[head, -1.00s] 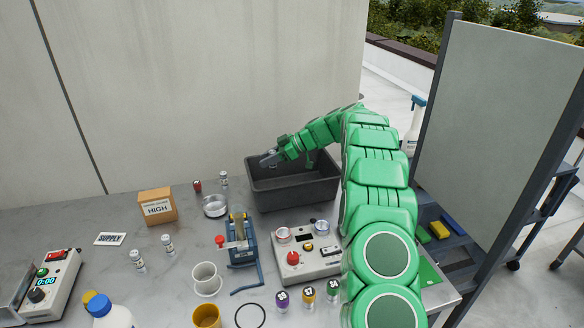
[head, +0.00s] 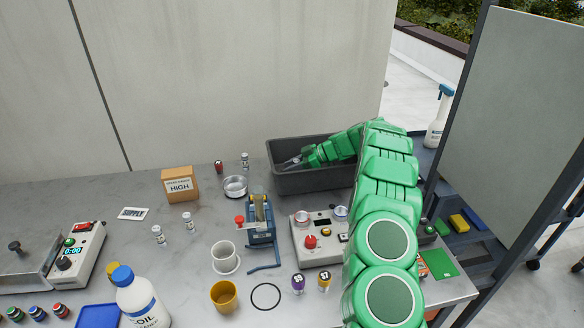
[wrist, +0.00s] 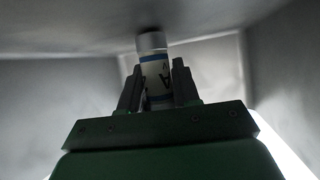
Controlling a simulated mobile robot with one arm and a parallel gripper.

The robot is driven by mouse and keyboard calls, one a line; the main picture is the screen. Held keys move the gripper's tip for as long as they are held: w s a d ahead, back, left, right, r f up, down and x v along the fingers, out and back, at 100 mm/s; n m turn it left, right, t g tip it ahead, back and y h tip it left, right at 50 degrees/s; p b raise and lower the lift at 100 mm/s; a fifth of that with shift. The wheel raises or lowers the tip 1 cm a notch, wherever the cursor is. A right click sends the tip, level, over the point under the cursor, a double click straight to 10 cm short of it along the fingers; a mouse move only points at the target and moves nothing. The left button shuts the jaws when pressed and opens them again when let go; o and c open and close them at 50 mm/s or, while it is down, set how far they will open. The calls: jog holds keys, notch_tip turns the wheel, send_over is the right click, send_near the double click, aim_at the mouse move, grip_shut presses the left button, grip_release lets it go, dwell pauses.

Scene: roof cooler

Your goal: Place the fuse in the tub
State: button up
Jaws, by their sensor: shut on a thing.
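The tub (head: 312,184) is a dark grey open box at the back of the table against the wall. My gripper (head: 290,163) reaches down into it, inside the left part. In the wrist view, my gripper (wrist: 160,85) is shut on the fuse (wrist: 155,68), a white cylinder with a blue band, a dark letter and a metal end cap. The fuse's cap end points away from my gripper, towards a grey surface of the tub. I cannot tell whether it touches. The fuse cannot be made out in the head view.
Similar small white cylinders (head: 187,221) stand on the table, one (head: 245,161) left of the tub. A metal dish (head: 235,187), a cardboard box (head: 179,185), a blue lever device (head: 261,220) and a control box (head: 316,240) stand near. A grey panel (head: 505,130) rises at right.

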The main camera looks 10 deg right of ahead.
jog(key=shift+f, duration=0.1)
jog(key=o, duration=1.1)
jog(key=shift+c, duration=0.2)
jog(key=v, duration=0.6)
jog(key=shift+v, duration=0.8)
